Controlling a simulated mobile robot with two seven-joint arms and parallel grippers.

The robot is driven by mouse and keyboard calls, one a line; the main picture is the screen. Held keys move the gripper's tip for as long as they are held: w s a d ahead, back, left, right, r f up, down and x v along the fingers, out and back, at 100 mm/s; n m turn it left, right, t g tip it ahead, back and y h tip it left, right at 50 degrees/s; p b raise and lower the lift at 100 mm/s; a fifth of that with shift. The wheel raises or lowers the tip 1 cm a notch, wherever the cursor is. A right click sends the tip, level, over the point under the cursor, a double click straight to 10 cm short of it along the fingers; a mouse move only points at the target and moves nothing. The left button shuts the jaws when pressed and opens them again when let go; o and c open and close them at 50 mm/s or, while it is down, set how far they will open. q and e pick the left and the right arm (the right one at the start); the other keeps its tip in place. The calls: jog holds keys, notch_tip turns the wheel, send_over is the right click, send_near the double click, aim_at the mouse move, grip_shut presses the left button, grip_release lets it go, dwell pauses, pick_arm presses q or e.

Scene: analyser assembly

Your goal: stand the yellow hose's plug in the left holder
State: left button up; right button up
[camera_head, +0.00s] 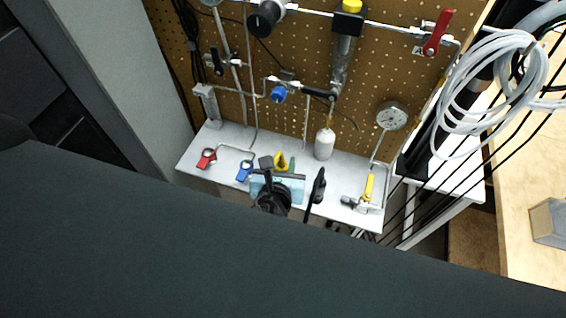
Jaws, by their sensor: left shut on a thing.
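My left gripper (271,194) is a dark shape at the front of the white shelf, in front of a light blue block (293,190). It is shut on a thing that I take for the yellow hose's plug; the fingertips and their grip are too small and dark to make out. A small yellow piece (281,161) shows just behind the block, between a dark grey piece (266,163) and a green piece (292,165). I cannot tell which part is the left holder. My right gripper is not in view.
The white shelf (228,138) carries a red valve (206,158), a blue valve (244,171), a white bottle (325,144) and a yellow-handled valve (368,188). Pipes and a gauge (391,116) stand before the pegboard (285,55). A coiled white hose (538,70) hangs at right.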

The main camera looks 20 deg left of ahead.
pick_arm(q)
jog(key=shift+f, duration=0.45)
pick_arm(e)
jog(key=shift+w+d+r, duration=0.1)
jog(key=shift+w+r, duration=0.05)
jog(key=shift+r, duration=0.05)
pick_arm(q)
jog(key=shift+f, duration=0.15)
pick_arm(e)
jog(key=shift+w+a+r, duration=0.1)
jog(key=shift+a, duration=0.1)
pick_arm(q)
jog(key=shift+f+p, duration=0.3)
jog(key=shift+f, duration=0.05)
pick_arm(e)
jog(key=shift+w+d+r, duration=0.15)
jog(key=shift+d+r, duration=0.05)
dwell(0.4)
pick_arm(q)
jog(key=o, duration=0.9)
jog(key=shift+o, duration=0.8)
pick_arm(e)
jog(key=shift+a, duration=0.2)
